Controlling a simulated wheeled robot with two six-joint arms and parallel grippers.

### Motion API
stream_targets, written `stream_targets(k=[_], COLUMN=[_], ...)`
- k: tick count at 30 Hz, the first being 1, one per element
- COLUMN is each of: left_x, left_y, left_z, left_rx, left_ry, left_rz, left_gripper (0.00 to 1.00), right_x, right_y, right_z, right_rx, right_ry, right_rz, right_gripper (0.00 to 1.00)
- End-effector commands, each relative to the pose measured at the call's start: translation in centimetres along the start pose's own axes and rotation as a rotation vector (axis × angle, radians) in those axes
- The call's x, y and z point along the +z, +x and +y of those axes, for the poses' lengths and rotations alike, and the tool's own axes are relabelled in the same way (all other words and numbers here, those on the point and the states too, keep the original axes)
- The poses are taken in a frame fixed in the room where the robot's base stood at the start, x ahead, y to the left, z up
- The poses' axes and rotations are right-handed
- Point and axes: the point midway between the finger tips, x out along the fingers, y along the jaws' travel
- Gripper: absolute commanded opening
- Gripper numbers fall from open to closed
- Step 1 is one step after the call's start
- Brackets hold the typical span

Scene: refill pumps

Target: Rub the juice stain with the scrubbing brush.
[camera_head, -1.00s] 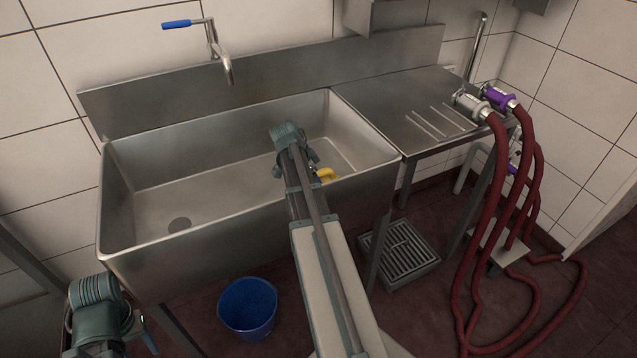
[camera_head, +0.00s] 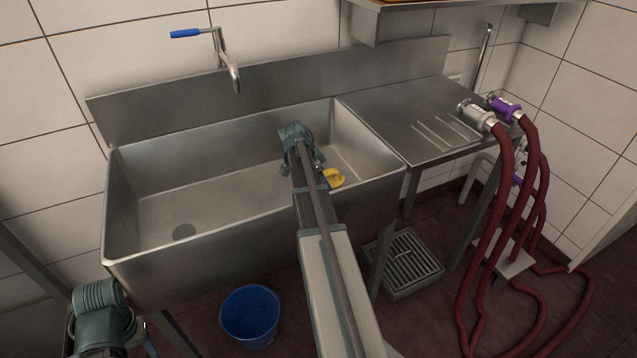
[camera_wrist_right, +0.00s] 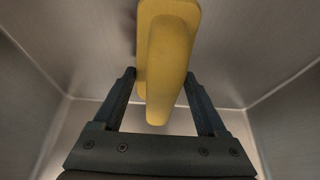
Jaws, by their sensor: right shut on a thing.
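The yellow scrubbing brush (camera_head: 335,178) shows inside the right part of the steel sink, partly covered by my right arm. In the right wrist view its yellow handle (camera_wrist_right: 168,70) stands between the two dark fingers of my right gripper (camera_wrist_right: 162,85), which is shut on it. The brush's bristles are not visible. In the head view the right fingers are hidden behind my wrist. I cannot make out the juice stain clearly in either view. Part of my left arm shows at the lower left, but its gripper is not visible.
The sink (camera_head: 180,255) has high walls around the brush, and its left part is empty. A tap (camera_head: 232,72) hangs over the back rim. A drainboard (camera_head: 395,110) adjoins at right. A blue bucket (camera_head: 250,315), a floor grate (camera_head: 404,262) and red hoses (camera_head: 530,190) stand around.

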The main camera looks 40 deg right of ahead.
Motion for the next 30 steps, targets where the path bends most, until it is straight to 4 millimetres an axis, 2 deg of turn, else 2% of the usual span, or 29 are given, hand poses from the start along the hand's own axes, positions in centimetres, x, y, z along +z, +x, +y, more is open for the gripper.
stream_targets(k=[3, 10, 24, 30], left_x=[0.0, 0.0, 0.0, 0.0], left_y=[0.1, 0.1, -0.1, -0.1], left_z=[0.0, 0.0, 0.0, 0.0], left_rx=[0.0, 0.0, 0.0, 0.0], left_ry=[0.0, 0.0, 0.0, 0.0], left_rz=[0.0, 0.0, 0.0, 0.0], left_gripper=[0.57, 0.57, 0.57, 0.57], right_x=[-0.6, -0.7, -0.6, -0.7], right_y=[0.4, 0.4, 0.2, 0.2], right_z=[0.0, 0.3, 4.0, 4.1], right_rx=[0.001, 0.001, 0.002, 0.002], right_ry=[0.001, 0.001, 0.001, 0.001], right_rz=[0.0, -0.001, -0.002, -0.002], right_gripper=[0.05, 0.05, 0.05, 0.05])
